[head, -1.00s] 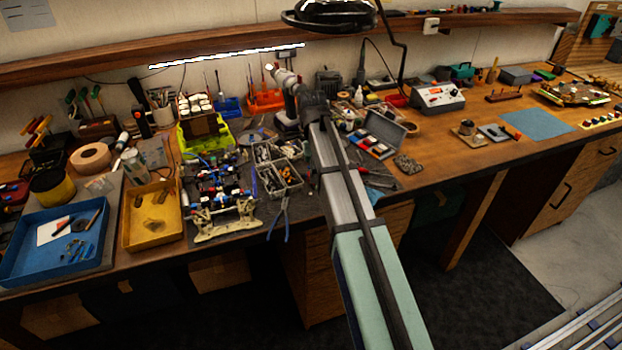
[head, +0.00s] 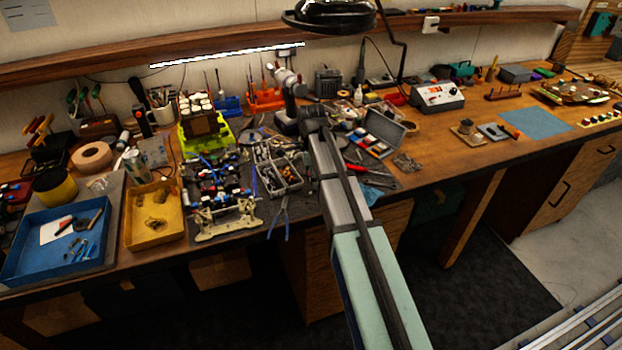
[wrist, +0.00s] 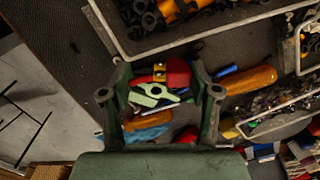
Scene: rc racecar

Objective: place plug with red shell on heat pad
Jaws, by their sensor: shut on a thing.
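In the wrist view my gripper (wrist: 161,80) is shut on the plug with the red shell (wrist: 178,73). The plug lies crosswise between the fingertips, with a yellow band and a dark end to the left of the red part. In the head view the gripper and plug are hidden or too small to tell behind my arm. A flat blue mat (head: 535,123) lies bare on the right part of the bench, far to the right of my arm. It may be the heat pad; I cannot tell for sure.
Below the gripper are orange-handled tools (wrist: 252,80), a pale green part (wrist: 150,95) and wire bins (wrist: 150,42). In the head view, an open grey case (head: 380,133), a car chassis (head: 228,218) and a soldering station (head: 437,97) crowd the bench. An overhead lamp (head: 328,20) hangs above.

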